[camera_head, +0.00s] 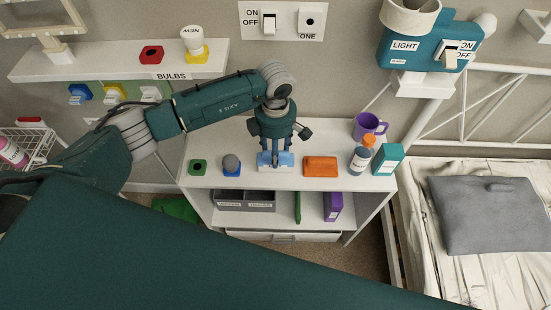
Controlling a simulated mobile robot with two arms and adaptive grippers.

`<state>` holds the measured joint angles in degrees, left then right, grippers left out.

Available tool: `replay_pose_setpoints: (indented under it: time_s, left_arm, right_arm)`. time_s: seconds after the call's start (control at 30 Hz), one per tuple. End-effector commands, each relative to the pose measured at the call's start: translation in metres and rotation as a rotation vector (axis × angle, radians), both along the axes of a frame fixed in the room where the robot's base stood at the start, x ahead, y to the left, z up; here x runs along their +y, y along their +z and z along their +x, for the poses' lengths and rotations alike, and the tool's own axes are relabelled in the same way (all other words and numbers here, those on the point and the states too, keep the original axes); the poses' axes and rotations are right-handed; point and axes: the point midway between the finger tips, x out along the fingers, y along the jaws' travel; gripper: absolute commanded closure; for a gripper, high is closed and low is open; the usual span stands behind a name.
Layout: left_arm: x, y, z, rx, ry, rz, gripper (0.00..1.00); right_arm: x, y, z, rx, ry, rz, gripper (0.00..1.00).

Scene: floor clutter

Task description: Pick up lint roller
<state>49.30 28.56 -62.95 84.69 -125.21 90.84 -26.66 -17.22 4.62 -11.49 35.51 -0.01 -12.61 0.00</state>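My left arm reaches in from the left, and its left gripper (275,150) points down over the white shelf top (345,182). A light-blue object (284,161) lies on the shelf directly under the gripper, with its upper part covered by the fingers. It may be the lint roller, but I cannot be sure. The fingertips are at or very near it; whether they close on it is unclear. My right gripper is not in view.
Left of the gripper stand a green block (197,167) and a grey ball on a blue base (231,165). To the right are an orange box (320,167), a bottle (360,159), a teal box (387,159) and a purple mug (368,126). A bed (440,270) stands at right.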

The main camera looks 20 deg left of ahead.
Motion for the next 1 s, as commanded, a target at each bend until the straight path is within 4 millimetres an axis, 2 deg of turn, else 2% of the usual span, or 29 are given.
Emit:
replay_pose_setpoints:
  time_s: [0.17, 0.4, 0.77, 1.0]
  left_arm:
    - [0.0, 0.0, 0.0, -0.001, -0.001, -0.001, 0.55]
    - [0.0, 0.0, 0.0, 0.0, 0.0, -0.001, 1.0]
    - [0.0, 0.001, 0.001, -0.001, 0.0, -0.001, 1.0]
    - [0.0, 0.019, 0.002, -0.006, -0.001, -0.001, 1.0]
  right_arm:
    - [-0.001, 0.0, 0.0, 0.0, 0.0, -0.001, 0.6]
    - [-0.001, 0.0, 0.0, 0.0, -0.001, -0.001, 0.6]
    - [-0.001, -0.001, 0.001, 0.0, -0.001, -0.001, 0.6]
    - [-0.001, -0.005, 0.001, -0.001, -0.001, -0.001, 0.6]
